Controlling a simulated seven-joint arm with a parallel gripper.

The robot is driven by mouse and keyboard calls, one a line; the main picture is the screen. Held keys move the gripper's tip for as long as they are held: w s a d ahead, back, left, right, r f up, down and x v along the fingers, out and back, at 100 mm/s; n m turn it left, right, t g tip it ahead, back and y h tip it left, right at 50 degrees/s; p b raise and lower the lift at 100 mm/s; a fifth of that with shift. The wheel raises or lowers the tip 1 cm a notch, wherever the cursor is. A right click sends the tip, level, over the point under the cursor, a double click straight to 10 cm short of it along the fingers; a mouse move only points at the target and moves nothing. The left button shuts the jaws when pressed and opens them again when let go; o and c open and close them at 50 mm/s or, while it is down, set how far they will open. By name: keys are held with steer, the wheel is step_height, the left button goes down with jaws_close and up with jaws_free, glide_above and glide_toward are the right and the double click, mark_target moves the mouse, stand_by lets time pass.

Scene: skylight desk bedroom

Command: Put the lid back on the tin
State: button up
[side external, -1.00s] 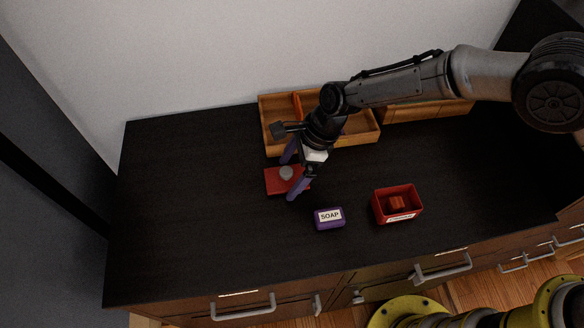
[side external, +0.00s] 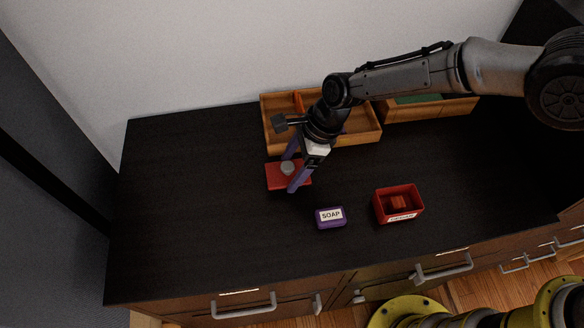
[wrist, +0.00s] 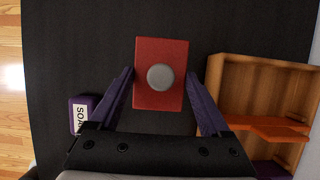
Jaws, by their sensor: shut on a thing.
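The lid (side external: 275,177) is a flat red rectangle with a round grey knob; it also shows in the wrist view (wrist: 147,98). The tin (side external: 399,213) is an open red box with a white label, right of the lid. A small orange-red block (side external: 398,202) lies inside it.
A purple soap box (side external: 331,223) stands between the lid and the tin, nearer the front edge. A wooden divided tray (side external: 364,139) is behind my gripper, and another wooden box (side external: 430,109) holding something green is to its right. The desk's left side is clear.

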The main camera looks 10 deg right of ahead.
mark_target(288, 166)
steer(key=shift+r, duration=1.5)
steer(key=shift+s+d+f+n, duration=0.15)
steer(key=shift+f+n, duration=0.1)
steer(key=shift+n, duration=0.05)
steer(key=shift+s+d+f, duration=0.45)
steer(key=shift+s+d, duration=0.05)
steer(key=shift+s, duration=0.2)
steer(key=shift+n+g, duration=0.4)
steer(key=s+d, duration=0.1)
steer(key=d, duration=0.2)
steer(key=s+d+r, duration=0.1)
steer(key=shift+s+d, duration=0.35)
steer(key=shift+d, duration=0.05)
steer(key=s+d+r, duration=0.3)
steer(key=d, duration=0.4)
steer(key=s+d+r+m, duration=0.1)
steer(key=s+d+r, duration=0.2)
steer(key=d, duration=0.5)
steer(key=shift+r+t, duration=0.4)
steer(key=shift+r, duration=0.25)
steer(key=shift+s, duration=0.1)
